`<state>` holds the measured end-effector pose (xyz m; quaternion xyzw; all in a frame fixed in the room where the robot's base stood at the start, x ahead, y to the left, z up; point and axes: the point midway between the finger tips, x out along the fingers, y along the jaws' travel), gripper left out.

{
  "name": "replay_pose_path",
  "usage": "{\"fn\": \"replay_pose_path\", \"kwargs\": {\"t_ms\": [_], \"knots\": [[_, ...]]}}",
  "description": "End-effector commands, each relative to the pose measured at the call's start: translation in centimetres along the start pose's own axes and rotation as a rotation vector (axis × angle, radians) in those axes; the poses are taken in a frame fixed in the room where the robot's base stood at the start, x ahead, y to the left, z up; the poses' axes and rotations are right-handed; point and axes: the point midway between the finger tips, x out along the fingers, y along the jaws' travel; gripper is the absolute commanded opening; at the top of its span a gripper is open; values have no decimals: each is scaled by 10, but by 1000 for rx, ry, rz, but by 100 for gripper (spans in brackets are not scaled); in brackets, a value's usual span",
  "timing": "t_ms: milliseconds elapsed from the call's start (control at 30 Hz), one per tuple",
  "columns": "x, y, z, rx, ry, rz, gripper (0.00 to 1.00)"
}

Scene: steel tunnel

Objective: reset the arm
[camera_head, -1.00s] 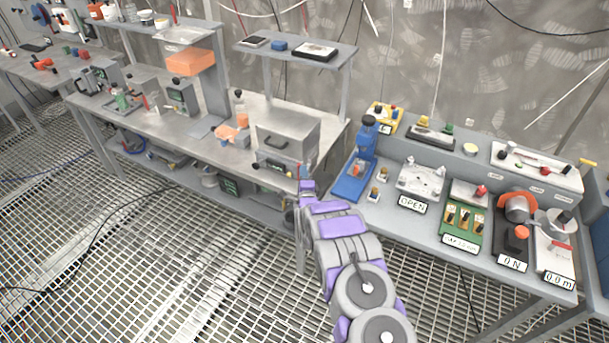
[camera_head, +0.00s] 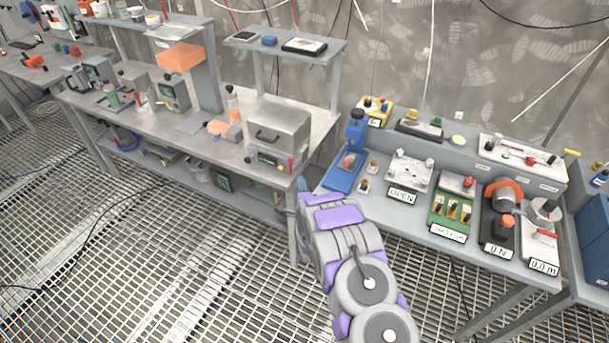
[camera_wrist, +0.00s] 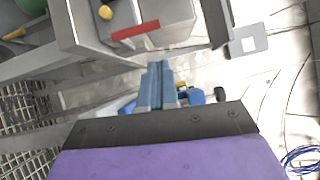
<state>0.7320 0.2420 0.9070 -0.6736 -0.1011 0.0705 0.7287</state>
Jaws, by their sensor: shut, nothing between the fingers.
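My arm (camera_head: 345,235), grey and purple, reaches forward from the bottom of the head view toward the gap between two workbenches. Its far end is mostly hidden behind its own links in the head view. In the wrist view my gripper (camera_wrist: 160,75) shows as two blue-grey fingers close together, shut with nothing between them. A bench edge and a red-handled box lie beyond the fingers in the wrist view.
The left bench (camera_head: 205,140) carries a grey metal box (camera_head: 280,132) near its right end. The right bench (camera_head: 420,213) holds a blue press (camera_head: 350,155), an OPEN fixture (camera_head: 408,172), a green switch board (camera_head: 452,212) and a black-and-orange device (camera_head: 500,220). Open grating floor (camera_head: 160,240) lies at lower left.

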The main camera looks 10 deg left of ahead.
Motion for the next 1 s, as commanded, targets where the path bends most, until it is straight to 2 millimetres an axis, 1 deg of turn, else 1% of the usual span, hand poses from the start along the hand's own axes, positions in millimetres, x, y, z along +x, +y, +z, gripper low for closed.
{"fn": "replay_pose_path", "kwargs": {"t_ms": [33,100,200,300,467,667,767,867,900,967,1000], "knots": [[-8,-1,-3,2,2,6,0],[-17,-4,-6,7,2,1,0],[-29,-5,-11,12,2,2,0],[-37,-6,-14,15,3,-1,0],[-40,-5,-10,10,2,-2,0],[-37,-6,-3,-10,5,17,0],[-31,-16,-8,-46,13,59,0],[-27,-33,-17,-104,20,135,0],[-26,-41,-22,-131,22,169,0],[-28,-50,-29,-172,21,227,0],[-29,-58,-34,-199,19,265,0]]}}
